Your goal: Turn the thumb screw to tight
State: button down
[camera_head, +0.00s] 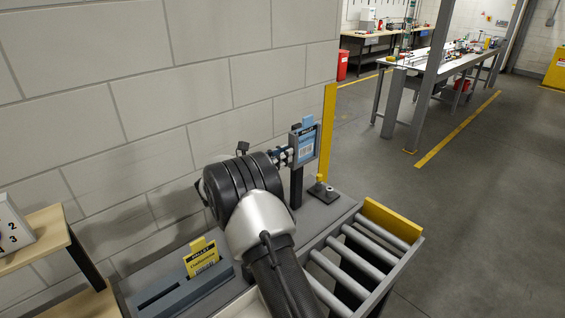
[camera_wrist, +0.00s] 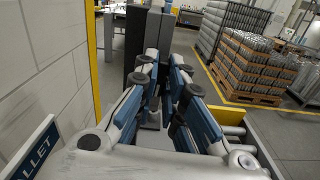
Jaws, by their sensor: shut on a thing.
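My gripper (camera_head: 284,156) is beside the dark post of the card holder (camera_head: 297,184), with its fingers pointing at the post. In the wrist view the two blue-and-grey fingers (camera_wrist: 166,72) are close together, shut on a small part at the post. I take this part to be the thumb screw. The screw itself is hidden behind the fingertips, so its turn angle cannot be told. The holder carries a blue card marked PALLET (camera_head: 306,146).
A yellow card (camera_head: 201,257) stands in a grey slotted block at the front left. A roller conveyor (camera_head: 352,262) lies on the right. The block wall is close on the left.

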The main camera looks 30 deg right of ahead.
jog(key=m+b, duration=1)
jog(key=m, duration=0.7)
jog(key=shift+s+f+b, duration=0.1)
jog(key=shift+b, duration=0.3)
jog(key=c, duration=1.7)
grip_release()
jog(key=a, duration=0.4)
jog(key=s+a, duration=0.1)
jog(key=a, duration=0.7)
jog(key=shift+s, duration=0.35)
